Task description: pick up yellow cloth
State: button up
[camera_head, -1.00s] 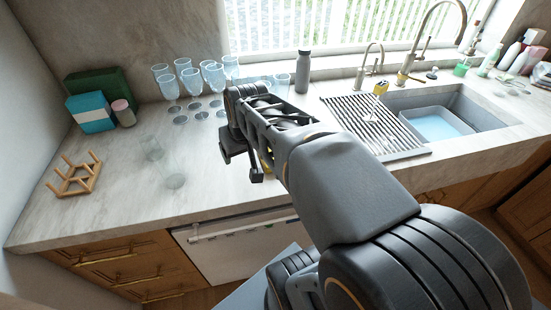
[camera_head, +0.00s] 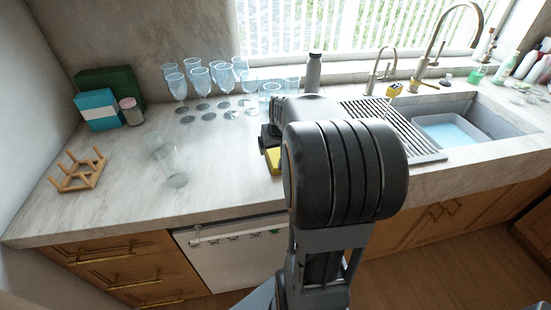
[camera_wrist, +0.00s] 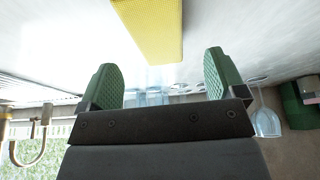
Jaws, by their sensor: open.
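The yellow cloth (camera_wrist: 150,28) lies on the counter and shows at the top middle of the wrist view, beyond and between my fingertips. In the head view only a yellow edge of it (camera_head: 273,160) shows, the rest hidden behind my arm. My gripper (camera_wrist: 162,75) is open, its two green-padded fingers apart with nothing between them. The cloth appears apart from both fingers. In the head view my gripper is mostly hidden by my arm, just at the cloth.
Several glasses (camera_head: 198,80) stand behind my gripper on the counter. A grey bottle (camera_head: 313,72) stands by the window. The drying rack (camera_head: 400,125) and sink (camera_head: 465,112) are to the right. A wooden rack (camera_head: 79,171) and a clear glass (camera_head: 172,165) are at left.

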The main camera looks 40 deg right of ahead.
aim_at(276, 153)
jog(key=shift+x, duration=2.55)
jog(key=shift+f, duration=0.25)
jog(key=shift+c, duration=0.3)
jog(key=c, duration=0.9)
